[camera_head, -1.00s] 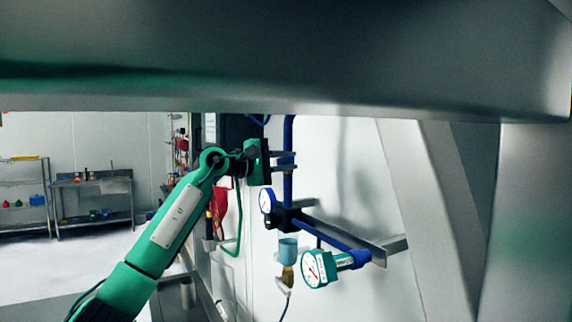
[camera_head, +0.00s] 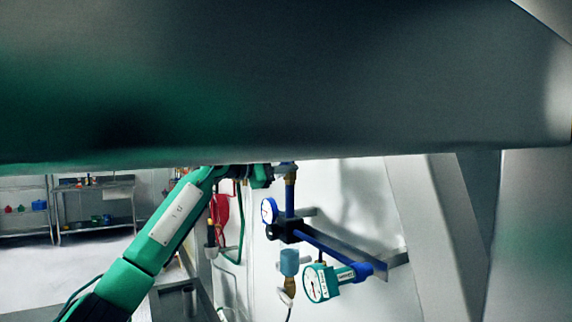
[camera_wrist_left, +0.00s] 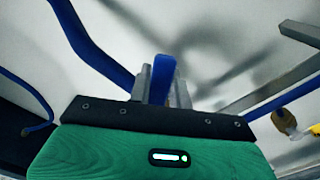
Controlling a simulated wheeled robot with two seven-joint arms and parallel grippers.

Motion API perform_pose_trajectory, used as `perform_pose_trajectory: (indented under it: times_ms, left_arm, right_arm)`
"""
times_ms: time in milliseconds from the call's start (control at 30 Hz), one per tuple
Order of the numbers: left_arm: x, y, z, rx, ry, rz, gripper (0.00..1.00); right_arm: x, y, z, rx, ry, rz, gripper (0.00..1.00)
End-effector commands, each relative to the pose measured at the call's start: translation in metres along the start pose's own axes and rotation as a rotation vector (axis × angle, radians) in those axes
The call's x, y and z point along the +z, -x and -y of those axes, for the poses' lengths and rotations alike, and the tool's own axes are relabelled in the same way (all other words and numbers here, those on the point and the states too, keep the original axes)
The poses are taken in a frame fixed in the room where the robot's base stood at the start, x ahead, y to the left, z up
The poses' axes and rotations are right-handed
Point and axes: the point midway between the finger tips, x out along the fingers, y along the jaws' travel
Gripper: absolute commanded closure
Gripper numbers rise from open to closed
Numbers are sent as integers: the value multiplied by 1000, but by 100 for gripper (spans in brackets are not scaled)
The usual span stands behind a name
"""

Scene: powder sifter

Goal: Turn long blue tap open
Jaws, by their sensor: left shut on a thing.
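The long blue tap shows in the left wrist view as a flat blue handle (camera_wrist_left: 162,78) standing up between the grey fingers. My left gripper (camera_wrist_left: 155,84) is shut on this handle. In the head view my left gripper (camera_head: 280,169) is at the top of the upright blue pipe (camera_head: 290,202), just under a large grey metal surface. The handle itself is hidden there behind that surface and the gripper. A brass fitting (camera_head: 291,178) shows on the pipe just below the fingers. My right gripper is in neither view.
A grey metal body (camera_head: 300,80) fills the top of the head view, close above my left arm. A grey wall bracket (camera_head: 398,259) stands to the right.

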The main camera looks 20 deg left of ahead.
Motion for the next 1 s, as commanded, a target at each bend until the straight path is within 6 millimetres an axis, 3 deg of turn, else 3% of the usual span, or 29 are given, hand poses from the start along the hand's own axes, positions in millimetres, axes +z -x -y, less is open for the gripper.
perform_pose_trajectory:
  times_ms: [200,233,333,667,833,1000]
  left_arm:
    - [0,0,0,0,-1,0,100]
    - [0,0,0,0,-1,0,74]
    - [0,0,0,0,-1,0,58]
    - [-1,4,1,1,-2,0,58]
    - [-4,27,3,2,-5,-2,58]
    - [-4,67,4,3,-5,-2,58]
  right_arm:
    - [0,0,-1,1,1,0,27]
    - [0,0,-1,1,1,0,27]
    - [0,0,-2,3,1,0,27]
    - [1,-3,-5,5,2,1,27]
    - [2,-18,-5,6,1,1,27]
    - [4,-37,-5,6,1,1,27]
